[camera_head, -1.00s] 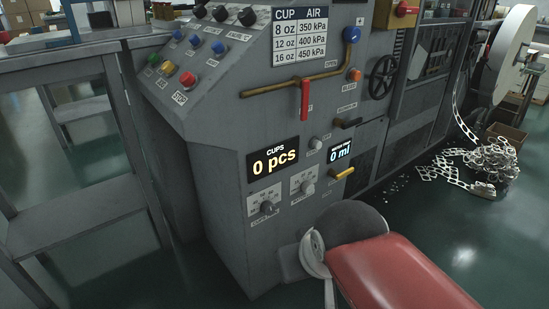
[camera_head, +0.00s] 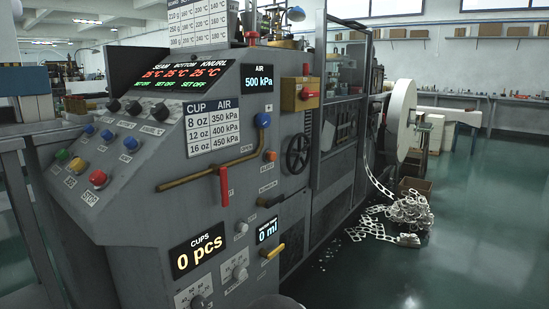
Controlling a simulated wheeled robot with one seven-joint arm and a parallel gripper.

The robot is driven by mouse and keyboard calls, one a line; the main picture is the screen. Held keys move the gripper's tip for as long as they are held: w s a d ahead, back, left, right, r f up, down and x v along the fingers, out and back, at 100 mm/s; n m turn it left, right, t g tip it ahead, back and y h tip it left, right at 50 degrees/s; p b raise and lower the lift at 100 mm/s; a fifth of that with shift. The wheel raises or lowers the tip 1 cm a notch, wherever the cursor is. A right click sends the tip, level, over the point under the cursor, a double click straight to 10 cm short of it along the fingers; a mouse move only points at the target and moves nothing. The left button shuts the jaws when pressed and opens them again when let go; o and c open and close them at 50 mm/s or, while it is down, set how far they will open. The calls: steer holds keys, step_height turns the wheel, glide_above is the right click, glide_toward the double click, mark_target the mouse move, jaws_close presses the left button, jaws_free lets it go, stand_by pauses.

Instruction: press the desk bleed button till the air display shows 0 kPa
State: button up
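The air display (camera_head: 258,78) on the grey machine's upright panel is lit and reads 500 kPa. A small round orange button (camera_head: 270,155) sits on the front below and right of the display, just right of the brass pipe's end. My gripper is not in view; only a grey rounded edge, seemingly of my arm, shows at the bottom.
A red lever (camera_head: 224,185) hangs from the brass pipe (camera_head: 205,172), left of the button. A blue knob (camera_head: 262,120) is above it and a dark handwheel (camera_head: 298,153) to its right. The cups display (camera_head: 196,252) reads 0 pcs. Green floor is open at right.

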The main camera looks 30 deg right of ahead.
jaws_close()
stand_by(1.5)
